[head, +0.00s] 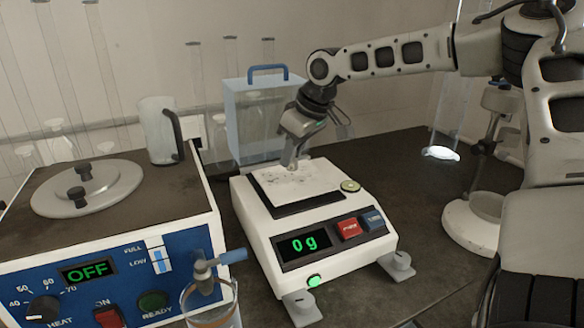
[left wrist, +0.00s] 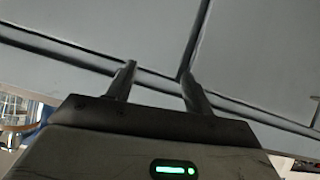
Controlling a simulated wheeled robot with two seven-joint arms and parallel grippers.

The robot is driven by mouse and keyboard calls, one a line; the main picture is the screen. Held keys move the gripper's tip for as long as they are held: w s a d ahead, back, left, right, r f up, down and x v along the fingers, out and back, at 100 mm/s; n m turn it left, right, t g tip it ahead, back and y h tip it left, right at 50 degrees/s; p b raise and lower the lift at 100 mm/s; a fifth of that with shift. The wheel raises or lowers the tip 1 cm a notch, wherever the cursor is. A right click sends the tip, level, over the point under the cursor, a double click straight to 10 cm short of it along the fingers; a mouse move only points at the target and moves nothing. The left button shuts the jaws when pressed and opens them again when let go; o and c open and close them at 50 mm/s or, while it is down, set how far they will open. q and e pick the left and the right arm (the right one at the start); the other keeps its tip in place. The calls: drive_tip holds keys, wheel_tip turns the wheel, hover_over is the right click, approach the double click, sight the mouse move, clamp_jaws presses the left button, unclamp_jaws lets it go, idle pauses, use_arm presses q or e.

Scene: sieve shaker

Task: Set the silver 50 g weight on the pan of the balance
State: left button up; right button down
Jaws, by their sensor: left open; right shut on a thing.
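The balance (head: 262,228) stands on the dark bench in the middle of the head view, and its green display reads 0 g. Its pale, marked pan (head: 322,176) is on top. My right gripper (head: 291,164) points down over the back left part of the pan, its fingers shut. The silver 50 g weight cannot be made out apart from the fingertips, which hide what they hold. I cannot tell whether the tips touch the pan. My left gripper (left wrist: 157,82) shows only in the left wrist view, open and empty, before plain grey panels.
A blue-fronted heater bath (head: 190,244) with a round lid stands on the left, reading OFF. A clear box with a blue handle (head: 252,78) stands behind the balance. A glass vessel with a tap (head: 207,290) is at the front. A white-based stand (head: 468,226) is at right.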

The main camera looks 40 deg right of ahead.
sight(296, 159)
drive_tip(key=shift+w+d+f, duration=0.1)
drive_tip(key=shift+w+f, duration=0.1)
drive_tip(key=shift+f, duration=0.1)
drive_tip(key=shift+w+d+f, duration=0.1)
drive_tip(key=shift+f, duration=1.5)
drive_tip(key=shift+f, duration=0.1)
drive_tip(key=c, duration=1.2)
unclamp_jaws()
drive_tip(key=shift+c, duration=0.2)
